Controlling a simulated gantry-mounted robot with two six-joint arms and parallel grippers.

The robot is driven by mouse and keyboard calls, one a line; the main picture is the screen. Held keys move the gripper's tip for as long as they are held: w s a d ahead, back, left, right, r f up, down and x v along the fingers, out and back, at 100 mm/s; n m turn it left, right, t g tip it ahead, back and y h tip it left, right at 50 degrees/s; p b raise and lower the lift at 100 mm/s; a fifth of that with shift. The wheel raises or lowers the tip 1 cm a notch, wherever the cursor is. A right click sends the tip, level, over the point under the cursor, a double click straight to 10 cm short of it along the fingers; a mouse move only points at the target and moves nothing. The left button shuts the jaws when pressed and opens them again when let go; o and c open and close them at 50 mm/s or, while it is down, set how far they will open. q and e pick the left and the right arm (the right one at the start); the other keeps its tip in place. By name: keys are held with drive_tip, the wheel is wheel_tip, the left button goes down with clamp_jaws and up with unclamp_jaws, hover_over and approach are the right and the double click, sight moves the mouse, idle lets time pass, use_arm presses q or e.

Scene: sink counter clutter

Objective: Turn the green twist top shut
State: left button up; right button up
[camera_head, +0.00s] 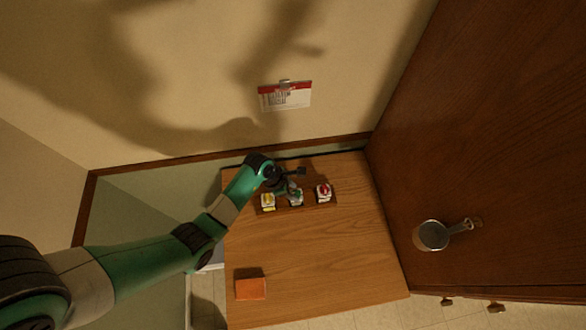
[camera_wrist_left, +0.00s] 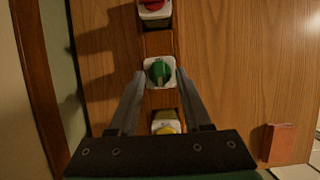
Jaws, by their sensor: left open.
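The green twist top (camera_wrist_left: 159,72) sits on a white square base, the middle one of three in a row, in the left wrist view. In the head view it shows partly (camera_head: 296,194) beneath my left gripper. My left gripper (camera_wrist_left: 159,76) is open, with one finger on each side of the white base and green top. I cannot tell whether the fingers touch it. A red top (camera_wrist_left: 153,4) on a white base stands at one end of the row, and a yellow top (camera_wrist_left: 166,127) at the other. My right gripper is in neither view.
The row stands on a wooden counter (camera_head: 320,250) near its back edge. An orange block (camera_head: 250,289) lies at the front left of the counter. The counter's middle is clear.

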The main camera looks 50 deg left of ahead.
use_arm(q)
drive_tip(key=shift+f, duration=0.1)
clamp_jaws()
